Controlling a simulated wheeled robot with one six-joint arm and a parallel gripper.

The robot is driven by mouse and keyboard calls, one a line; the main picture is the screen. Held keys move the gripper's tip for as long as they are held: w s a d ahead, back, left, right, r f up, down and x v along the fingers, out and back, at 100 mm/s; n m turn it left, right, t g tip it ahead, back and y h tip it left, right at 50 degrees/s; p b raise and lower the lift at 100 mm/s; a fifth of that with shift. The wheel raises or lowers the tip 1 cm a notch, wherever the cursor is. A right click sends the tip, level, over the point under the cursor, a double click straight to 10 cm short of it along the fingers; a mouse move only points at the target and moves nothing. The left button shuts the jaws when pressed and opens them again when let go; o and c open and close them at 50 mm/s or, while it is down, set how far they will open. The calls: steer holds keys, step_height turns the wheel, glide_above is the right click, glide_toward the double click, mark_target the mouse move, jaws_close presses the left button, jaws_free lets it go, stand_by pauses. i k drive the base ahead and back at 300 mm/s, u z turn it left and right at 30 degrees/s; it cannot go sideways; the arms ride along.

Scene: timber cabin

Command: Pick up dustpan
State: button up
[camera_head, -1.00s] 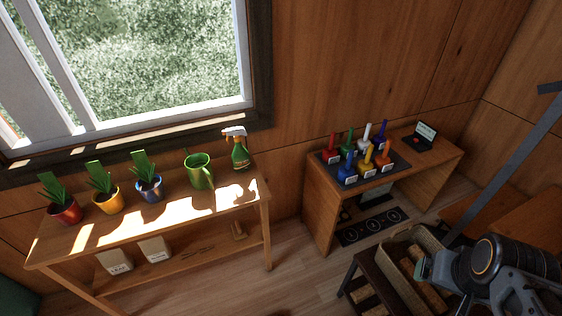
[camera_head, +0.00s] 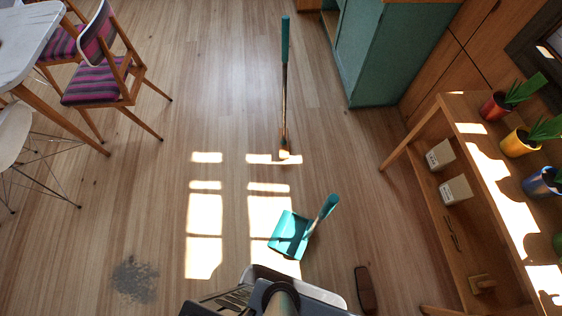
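The teal dustpan (camera_head: 289,236) lies on the wooden floor near the lower middle, partly in a sunlit patch. Its handle (camera_head: 326,207) rises from the pan toward the upper right and ends in a teal grip. Parts of my own body fill the bottom edge just below the dustpan. They stand apart from it in the picture. My gripper's fingers do not show here, so I cannot see whether they are open or shut.
A teal-handled broom (camera_head: 285,85) is beyond the dustpan. Grey dirt (camera_head: 135,281) lies at lower left. A brown oblong object (camera_head: 364,289) lies at lower right. Chairs (camera_head: 104,77) stand left, a plant bench (camera_head: 455,150) right, a green cabinet (camera_head: 372,55) behind.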

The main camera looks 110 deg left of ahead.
mark_target(290, 235)
steer(key=u, duration=0.35)
steer(key=k, duration=1.4)
steer(key=u, duration=1.55)
steer(key=k, duration=0.5)
steer(key=u, duration=0.7)
steer(key=i, duration=0.75)
steer(key=u, duration=0.7)
